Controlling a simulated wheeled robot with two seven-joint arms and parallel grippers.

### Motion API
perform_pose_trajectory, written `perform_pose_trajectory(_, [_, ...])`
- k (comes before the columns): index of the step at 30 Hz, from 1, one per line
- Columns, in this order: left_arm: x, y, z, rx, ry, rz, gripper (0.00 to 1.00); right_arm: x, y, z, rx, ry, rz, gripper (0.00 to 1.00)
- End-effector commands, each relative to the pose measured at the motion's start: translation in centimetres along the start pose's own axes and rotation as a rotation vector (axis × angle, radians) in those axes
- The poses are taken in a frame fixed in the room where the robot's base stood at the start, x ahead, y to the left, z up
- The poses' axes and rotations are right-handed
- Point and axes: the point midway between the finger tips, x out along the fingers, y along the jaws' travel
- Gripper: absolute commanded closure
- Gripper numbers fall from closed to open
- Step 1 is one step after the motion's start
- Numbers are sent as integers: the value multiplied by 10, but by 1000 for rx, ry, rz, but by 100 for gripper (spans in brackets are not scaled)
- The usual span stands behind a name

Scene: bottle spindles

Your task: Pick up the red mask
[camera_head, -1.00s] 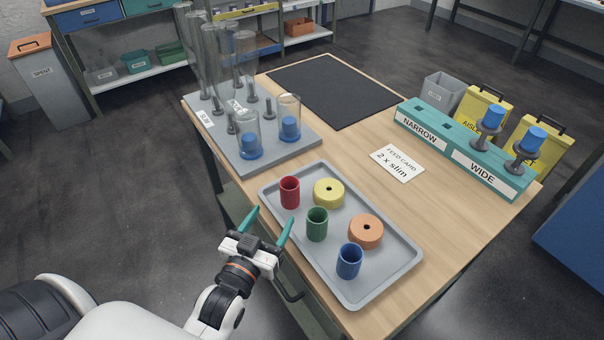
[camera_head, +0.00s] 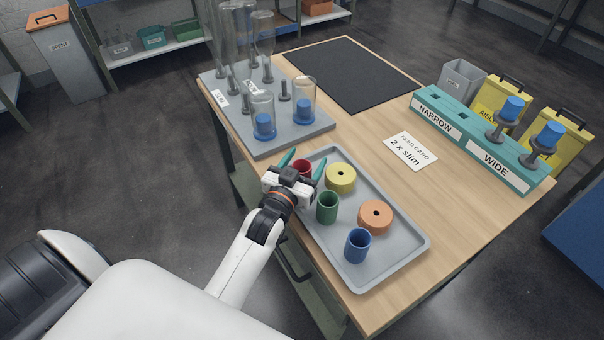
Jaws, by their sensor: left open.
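The red mask, a red hollow cylinder (camera_head: 303,167), stands at the far left of the grey tray (camera_head: 396,272). It is partly hidden behind my left gripper (camera_head: 303,158). That gripper is open, with its teal fingers one on each side of the red cylinder as seen from my head. Whether the fingers touch it I cannot tell. My right gripper is not in view.
The tray also holds a green cylinder (camera_head: 327,208), a blue cylinder (camera_head: 358,246), a yellow ring (camera_head: 340,178) and an orange ring (camera_head: 375,215). A grey spindle board (camera_head: 280,141) with tall clear bottles stands behind. A teal NARROW/WIDE rack (camera_head: 462,140) is at right.

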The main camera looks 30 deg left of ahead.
Motion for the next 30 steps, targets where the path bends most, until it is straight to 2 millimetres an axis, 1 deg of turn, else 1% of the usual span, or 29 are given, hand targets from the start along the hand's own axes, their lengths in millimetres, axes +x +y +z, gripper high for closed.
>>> perform_pose_trajectory(1, [4,0,0,0,0,0,35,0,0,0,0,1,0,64])
perform_pose_trajectory(3, [7,0,0,0,0,-1,35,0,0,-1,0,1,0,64])
perform_pose_trajectory(9, [7,0,0,0,1,-1,35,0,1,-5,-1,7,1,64])
perform_pose_trajectory(14, [7,0,0,0,1,-1,61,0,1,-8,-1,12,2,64])
perform_pose_trajectory(15, [7,0,0,0,1,-1,68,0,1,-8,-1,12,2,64])
perform_pose_trajectory(18, [7,0,0,0,1,-1,82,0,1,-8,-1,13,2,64])
perform_pose_trajectory(23, [7,0,0,0,0,-1,82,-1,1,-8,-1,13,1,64])
perform_pose_trajectory(26, [7,0,3,0,-1,-1,82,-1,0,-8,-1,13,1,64])
perform_pose_trajectory(29, [7,0,15,0,-3,-1,82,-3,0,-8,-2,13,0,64])
perform_pose_trajectory(30, [7,0,22,0,-4,-1,82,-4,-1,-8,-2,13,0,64])
